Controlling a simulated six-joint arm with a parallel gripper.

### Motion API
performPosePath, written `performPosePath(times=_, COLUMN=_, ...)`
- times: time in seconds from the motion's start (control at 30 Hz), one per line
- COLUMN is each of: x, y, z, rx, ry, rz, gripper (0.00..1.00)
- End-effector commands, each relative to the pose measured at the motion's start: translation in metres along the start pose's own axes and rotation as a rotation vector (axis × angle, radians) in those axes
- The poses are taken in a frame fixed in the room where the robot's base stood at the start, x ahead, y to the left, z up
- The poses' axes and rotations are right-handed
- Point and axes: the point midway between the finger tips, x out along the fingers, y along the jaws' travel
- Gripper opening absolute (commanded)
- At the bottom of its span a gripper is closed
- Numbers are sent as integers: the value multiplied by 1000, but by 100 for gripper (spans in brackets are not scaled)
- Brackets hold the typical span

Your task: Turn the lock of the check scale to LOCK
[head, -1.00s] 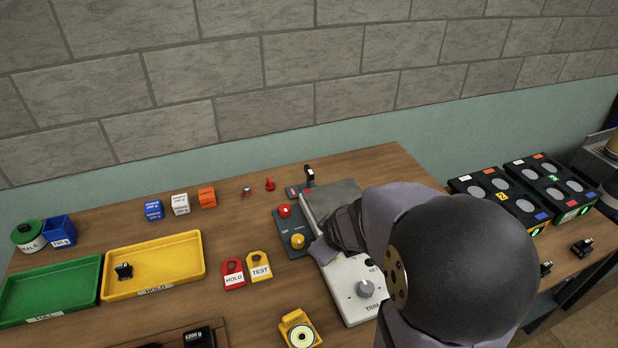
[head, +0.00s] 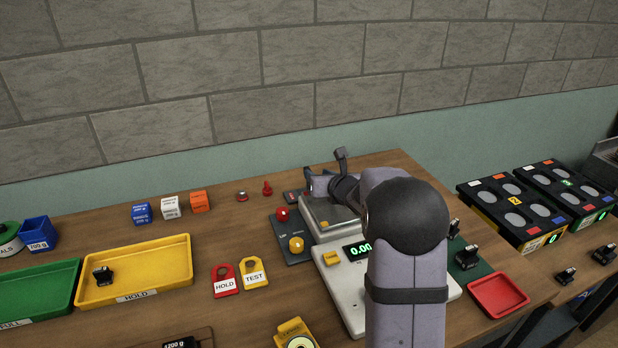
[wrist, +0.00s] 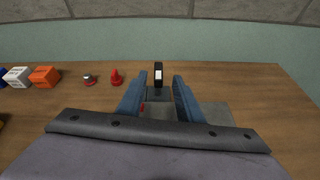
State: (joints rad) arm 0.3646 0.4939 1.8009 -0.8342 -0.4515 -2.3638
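The check scale (head: 345,285) is a white body with a grey weighing plate, a display with green digits and a yellow part on its front. My arm hides much of its right side. I cannot read any LOCK marking.
A red HOLD tag (head: 224,280) and a yellow TEST tag (head: 254,273) lie farther left. A red tray (head: 498,295) is at right.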

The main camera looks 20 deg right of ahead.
Motion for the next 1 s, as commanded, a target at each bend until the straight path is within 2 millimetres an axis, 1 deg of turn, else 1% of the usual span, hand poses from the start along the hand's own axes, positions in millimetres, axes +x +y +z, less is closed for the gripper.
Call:
performPosePath(times=0.03, x=6, y=1, z=-3, rx=-52, ry=3, rz=4, gripper=33)
performPosePath(times=0.17, x=10, y=2, z=-3, rx=-130, ry=6, rz=7, gripper=33)
performPosePath(times=0.37, x=12, y=2, z=-3, rx=-143, ry=8, rz=7, gripper=33)
performPosePath(times=0.47, x=16, y=2, z=-3, rx=-141, ry=9, rz=7, gripper=33)
performPosePath(times=0.57, x=24, y=2, z=-2, rx=-141, ry=10, rz=7, gripper=33)
performPosePath(times=1.0, x=70, y=2, z=-2, rx=-138, ry=8, rz=7, gripper=33)
